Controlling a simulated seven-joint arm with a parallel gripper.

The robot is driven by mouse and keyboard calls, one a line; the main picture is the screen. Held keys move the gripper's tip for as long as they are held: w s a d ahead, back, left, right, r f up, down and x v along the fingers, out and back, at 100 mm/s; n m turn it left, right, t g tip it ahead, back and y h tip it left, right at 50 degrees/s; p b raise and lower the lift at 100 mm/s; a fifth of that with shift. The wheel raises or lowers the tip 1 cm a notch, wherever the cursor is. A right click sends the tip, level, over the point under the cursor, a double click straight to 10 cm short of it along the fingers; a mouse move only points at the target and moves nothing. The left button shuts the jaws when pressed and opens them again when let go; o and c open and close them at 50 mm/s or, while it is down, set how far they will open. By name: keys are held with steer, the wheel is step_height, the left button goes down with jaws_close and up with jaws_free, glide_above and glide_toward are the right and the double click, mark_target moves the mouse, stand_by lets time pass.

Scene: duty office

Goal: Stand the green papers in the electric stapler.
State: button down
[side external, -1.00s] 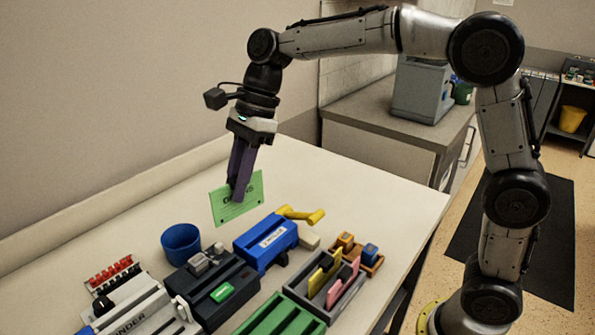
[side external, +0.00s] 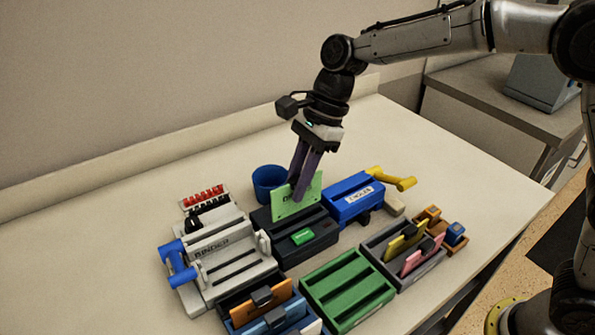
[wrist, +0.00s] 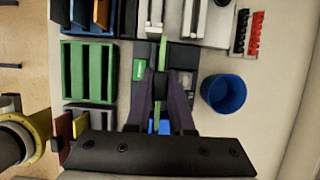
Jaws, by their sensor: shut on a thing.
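My gripper (side external: 301,195) is shut on the green papers (side external: 314,193), a thin upright sheet slightly tilted in the side view. The dark machine with a green label, which looks like the electric stapler (side external: 312,246), is directly below. The papers' lower edge is at the back part of its top; I cannot tell whether it is inside the slot or just above. In the wrist view, the papers (wrist: 163,52) show edge-on as a narrow green strip between my fingers (wrist: 160,98), over the stapler (wrist: 181,58). My fingers hide part of the stapler.
A blue machine with a yellow handle (side external: 354,201) stands right of the stapler, and a grey binder (side external: 222,250) left. A blue cup (side external: 269,184) is behind. A green slotted tray (side external: 347,289) and a grey tray with yellow and pink cards (side external: 377,246) stand in front.

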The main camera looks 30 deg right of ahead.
mark_target(294, 212)
steer(key=shift+f, duration=2.65)
steer(key=c, duration=0.7)
jaws_free()
steer(key=shift+r, duration=0.1)
steer(key=shift+r, duration=4.4)
